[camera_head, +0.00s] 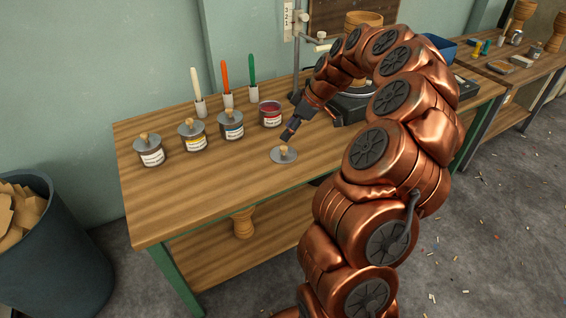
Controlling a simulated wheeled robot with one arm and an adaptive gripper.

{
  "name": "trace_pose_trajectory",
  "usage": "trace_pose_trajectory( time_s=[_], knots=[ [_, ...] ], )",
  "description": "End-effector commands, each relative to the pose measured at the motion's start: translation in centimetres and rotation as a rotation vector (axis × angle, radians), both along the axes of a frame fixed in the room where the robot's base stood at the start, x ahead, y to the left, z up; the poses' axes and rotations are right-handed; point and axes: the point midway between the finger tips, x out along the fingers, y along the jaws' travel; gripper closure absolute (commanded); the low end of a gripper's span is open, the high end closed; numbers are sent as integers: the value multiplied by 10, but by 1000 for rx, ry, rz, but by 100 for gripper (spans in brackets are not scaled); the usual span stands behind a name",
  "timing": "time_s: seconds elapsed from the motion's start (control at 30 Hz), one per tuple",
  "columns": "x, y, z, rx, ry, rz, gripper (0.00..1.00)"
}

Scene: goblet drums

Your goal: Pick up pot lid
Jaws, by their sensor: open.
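The pot lid (284,155) is a flat grey disc with a pale wooden knob. It lies on the wooden bench, in front of an uncovered pot of red paint (270,114). My gripper (289,134) is open, just above and behind the lid, pointing down and to the left. It looks apart from the lid's knob and holds nothing I can see. Its fingers are small and dark here, so their detail is hard to make out.
Three lidded pots stand left on the bench (190,205): one (151,156), one with a yellow label (193,140) and one with a blue label (231,131). Three upright handled tools (227,92) stand behind. A dark turntable and stand are at right. The bench front is clear.

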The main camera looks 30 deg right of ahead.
Motion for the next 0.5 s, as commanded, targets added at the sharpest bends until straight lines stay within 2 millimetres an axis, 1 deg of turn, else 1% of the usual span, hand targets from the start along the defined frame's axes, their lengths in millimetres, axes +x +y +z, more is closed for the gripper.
trace_pose_trajectory(
  time_s=[0.03,0.1,0.17,0.4,0.5],
  knots=[
    [1,-11,-11,-5,-6,-7,45],
    [1,-20,-16,-11,-12,-8,45],
    [2,-23,-20,-14,-14,-8,45],
    [9,-16,-38,-15,-17,-6,45],
    [11,-14,-43,-14,-17,-7,45]
  ],
)
